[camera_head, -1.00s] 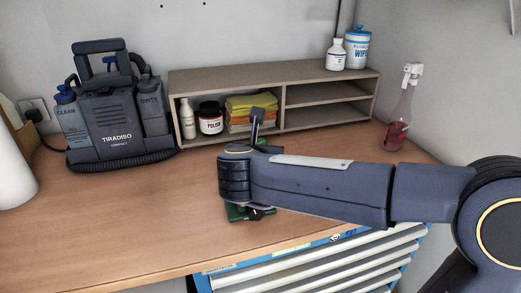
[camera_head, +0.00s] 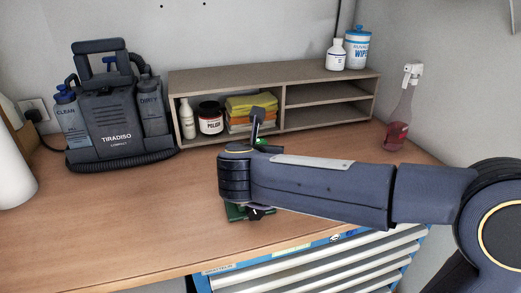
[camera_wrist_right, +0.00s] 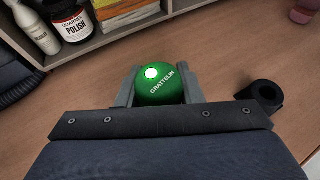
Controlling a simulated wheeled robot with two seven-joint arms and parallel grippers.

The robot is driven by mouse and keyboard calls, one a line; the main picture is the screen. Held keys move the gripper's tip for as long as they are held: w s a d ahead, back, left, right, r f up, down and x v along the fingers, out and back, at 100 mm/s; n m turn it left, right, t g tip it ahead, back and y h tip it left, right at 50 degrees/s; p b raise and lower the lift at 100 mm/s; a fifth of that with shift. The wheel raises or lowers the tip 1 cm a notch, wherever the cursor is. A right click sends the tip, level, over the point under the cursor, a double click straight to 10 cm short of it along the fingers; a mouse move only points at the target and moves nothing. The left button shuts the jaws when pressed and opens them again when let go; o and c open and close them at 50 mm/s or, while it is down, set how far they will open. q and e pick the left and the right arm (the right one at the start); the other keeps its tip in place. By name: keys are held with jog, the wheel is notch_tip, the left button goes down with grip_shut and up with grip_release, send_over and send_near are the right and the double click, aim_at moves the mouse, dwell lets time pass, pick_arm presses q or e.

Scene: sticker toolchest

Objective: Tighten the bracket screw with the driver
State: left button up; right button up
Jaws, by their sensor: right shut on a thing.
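My right gripper (camera_wrist_right: 160,88) is shut on a round green driver handle end (camera_wrist_right: 158,92) lettered GRATTELIN, with one grey finger on each side. In the head view my right arm comes in from the right, and its wrist hides the fingers and most of the driver. A green piece (camera_head: 236,212) with a dark part beside it shows just below the wrist; I cannot tell exactly what it is. A black piece with a round opening (camera_wrist_right: 266,95) lies right of the gripper in the wrist view. The screw is hidden, and I cannot make out the bracket for certain. My left gripper is out of view.
A wooden shelf (camera_head: 275,74) with a polish jar (camera_head: 211,118) and folded cloths (camera_head: 251,112) stands behind the arm. A spray bottle (camera_head: 398,116) is at the back right, a cleaning machine (camera_head: 113,118) at the left. The worktop's left front (camera_head: 120,230) is clear.

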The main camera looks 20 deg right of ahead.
jog(key=shift+r+p, duration=1.85)
jog(key=shift+r, duration=0.7)
jog(key=shift+f, duration=0.1)
